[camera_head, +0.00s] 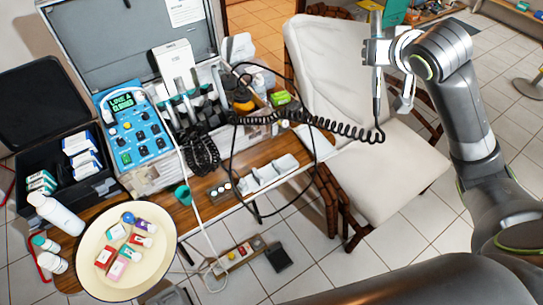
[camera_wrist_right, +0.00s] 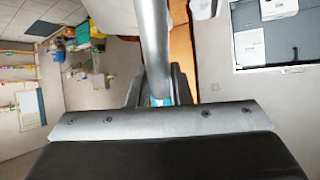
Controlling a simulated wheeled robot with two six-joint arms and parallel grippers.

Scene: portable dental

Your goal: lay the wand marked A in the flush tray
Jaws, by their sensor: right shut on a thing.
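My right gripper (camera_head: 374,53) is shut on a slim grey wand (camera_head: 377,88), held upright in the air over the cream chair. A coiled black cord runs from the wand's lower end left to the dental case. In the right wrist view the wand (camera_wrist_right: 153,45) stands between the jaws, with a small blue band low on it; no letter is legible. Several other wands (camera_head: 193,107) stand in the case's holder. A white tray-like piece (camera_head: 268,173) lies at the table's front edge; I cannot tell surely whether it is the flush tray. My left gripper is out of view.
The open grey case (camera_head: 140,45) with a blue control unit (camera_head: 136,130) stands on the wooden table. A round cream dish (camera_head: 92,272) holds small boxes. A looped black cord hangs over the table's front edge. The cream chair (camera_head: 385,165) stands to the right.

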